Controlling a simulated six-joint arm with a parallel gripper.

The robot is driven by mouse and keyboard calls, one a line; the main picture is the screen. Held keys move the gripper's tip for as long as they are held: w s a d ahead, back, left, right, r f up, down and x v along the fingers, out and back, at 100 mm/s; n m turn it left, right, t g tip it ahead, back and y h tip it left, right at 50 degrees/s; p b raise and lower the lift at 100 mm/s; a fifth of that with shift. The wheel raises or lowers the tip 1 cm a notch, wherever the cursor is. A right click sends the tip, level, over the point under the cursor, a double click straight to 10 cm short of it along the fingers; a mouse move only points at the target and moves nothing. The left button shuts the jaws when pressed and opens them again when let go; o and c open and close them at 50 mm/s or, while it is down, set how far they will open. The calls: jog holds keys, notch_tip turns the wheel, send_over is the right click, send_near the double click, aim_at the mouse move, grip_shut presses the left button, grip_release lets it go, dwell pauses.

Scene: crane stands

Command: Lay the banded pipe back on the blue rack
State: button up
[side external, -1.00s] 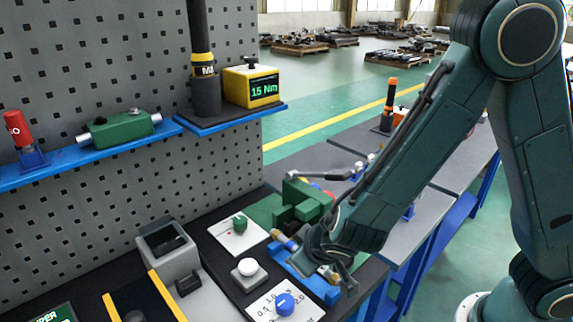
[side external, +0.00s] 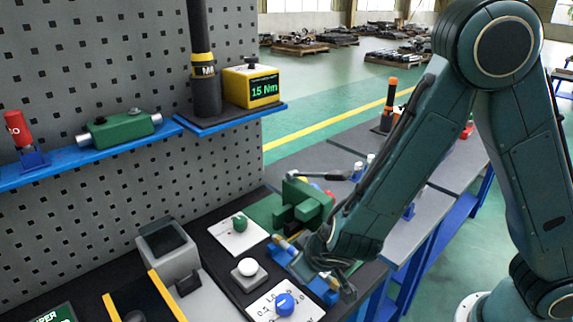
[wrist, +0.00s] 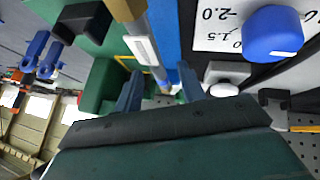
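The banded pipe (wrist: 142,45) runs down between my fingers in the wrist view, with a pale label and brassy parts. My gripper (wrist: 159,75) is open, with a finger on each side of the pipe and gaps visible. I cannot tell whether the pipe rests fully on the rack; my gripper (side external: 322,262) hides much of it.
A green block fixture (side external: 303,205) stands just behind. A blue knob (side external: 285,304) on a white dial plate and a white button (side external: 247,267) sit close to the left of the rack. A pegboard (side external: 100,80) with a shelf rises at the left.

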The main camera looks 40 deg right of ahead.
jog(key=v, duration=1.3)
jog(key=shift+s+r, duration=0.2)
jog(key=shift+r, duration=0.1)
dwell(0.3)
jog(key=s+d+r+y, duration=0.1)
jog(key=s+d+r, duration=0.4)
jog(key=d, duration=0.2)
jog(key=s+d+r+m+g+y, duration=0.1)
jog(key=s+d+r+y, duration=0.1)
jog(key=s+d+r, duration=0.4)
jog(key=shift+s+d+r, duration=0.15)
jog(key=shift+d+r, duration=0.15)
jog(key=shift+d, duration=0.9)
